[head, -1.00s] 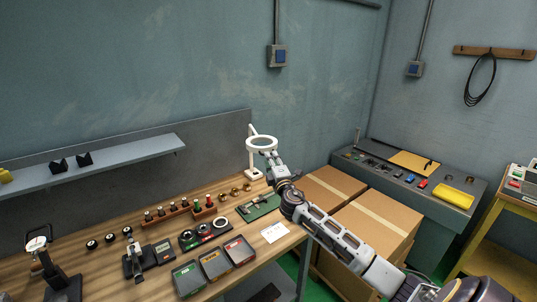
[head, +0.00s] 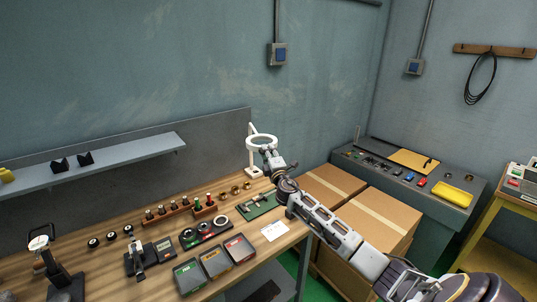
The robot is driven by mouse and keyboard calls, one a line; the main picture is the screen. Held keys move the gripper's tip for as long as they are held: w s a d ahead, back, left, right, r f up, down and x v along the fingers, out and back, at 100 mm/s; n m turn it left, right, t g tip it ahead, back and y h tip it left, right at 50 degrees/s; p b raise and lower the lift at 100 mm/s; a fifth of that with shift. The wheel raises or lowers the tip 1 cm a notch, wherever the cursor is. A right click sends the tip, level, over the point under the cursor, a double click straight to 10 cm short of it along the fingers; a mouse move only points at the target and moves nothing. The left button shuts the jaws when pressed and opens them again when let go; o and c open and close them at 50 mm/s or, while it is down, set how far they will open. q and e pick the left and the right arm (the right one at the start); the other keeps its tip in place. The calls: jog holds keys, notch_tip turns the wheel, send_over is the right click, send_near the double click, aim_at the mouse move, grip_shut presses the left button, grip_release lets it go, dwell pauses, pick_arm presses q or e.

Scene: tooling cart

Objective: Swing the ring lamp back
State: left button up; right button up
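The white ring lamp (head: 262,142) stands at the far right corner of the wooden bench, its ring on a short arm from an upright post (head: 252,155). My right gripper (head: 265,152) reaches in from the lower right and is at the front underside of the ring, seemingly close to or touching it. The fingers are small and partly overlap the ring, so whether they are open or shut on it cannot be made out. My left gripper is not in view.
A green board (head: 258,206) lies on the bench below my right arm. Several trays (head: 214,262), tape rolls (head: 205,230) and a wooden rack (head: 182,213) stand to the left. Cardboard boxes (head: 375,222) lie beside the bench under my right arm. A wall shelf (head: 110,160) is at left.

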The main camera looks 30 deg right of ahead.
jog(key=shift+c, duration=0.4)
grip_shut()
jog(key=shift+w+a, duration=0.1)
jog(key=shift+a, duration=0.05)
